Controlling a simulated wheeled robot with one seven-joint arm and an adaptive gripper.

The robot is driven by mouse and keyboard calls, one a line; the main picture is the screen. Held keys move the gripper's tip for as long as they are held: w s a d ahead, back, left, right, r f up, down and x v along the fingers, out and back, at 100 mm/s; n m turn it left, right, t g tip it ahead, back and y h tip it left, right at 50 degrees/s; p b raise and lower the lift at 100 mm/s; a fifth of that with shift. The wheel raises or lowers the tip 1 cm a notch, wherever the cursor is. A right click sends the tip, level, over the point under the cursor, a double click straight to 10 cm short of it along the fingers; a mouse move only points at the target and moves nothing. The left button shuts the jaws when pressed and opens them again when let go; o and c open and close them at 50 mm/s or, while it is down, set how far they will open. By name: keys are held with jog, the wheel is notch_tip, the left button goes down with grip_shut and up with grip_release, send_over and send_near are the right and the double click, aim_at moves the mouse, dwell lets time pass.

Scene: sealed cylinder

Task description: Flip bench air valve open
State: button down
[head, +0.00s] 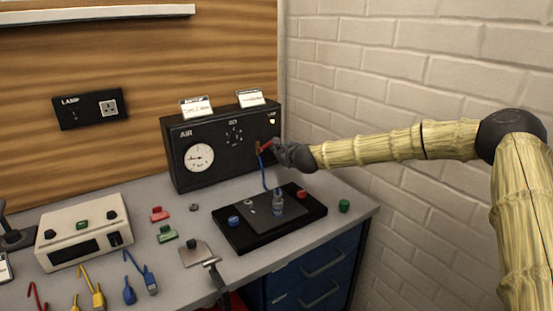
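The black air panel (178,170) stands at the back right of the bench, with a round white gauge (199,157) under the word AIR. A small red lever (266,145) with a brass-coloured part is on the right of its front face, and looks like the air valve. My gripper (276,150) reaches in from the right, with its dark fingertips at or very near the lever. The fingers are small and dark, so I cannot tell whether they are open, shut or touching the lever.
A blue hose (264,175) runs from below the lever to a fitting on a black tray (236,241). A green cap (344,206) sits right of the tray. A white instrument (84,233) and several clips lie left. The brick wall (350,60) bounds the right.

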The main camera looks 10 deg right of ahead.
jog(key=r+n+t+h+b, duration=0.1)
jog(key=n+b, duration=0.1)
jog(key=a+r+n+t+h+b, duration=0.1)
jog(key=n+b, duration=0.1)
jog(key=n, duration=0.1)
jog(key=r+n+b, duration=0.2)
jog(key=shift+s+a+n+t+h+b, duration=0.2)
jog(key=shift+s+n+t+h+b, duration=0.1)
jog(key=shift+n+t+h, duration=0.1)
jog(key=shift+r, duration=0.3)
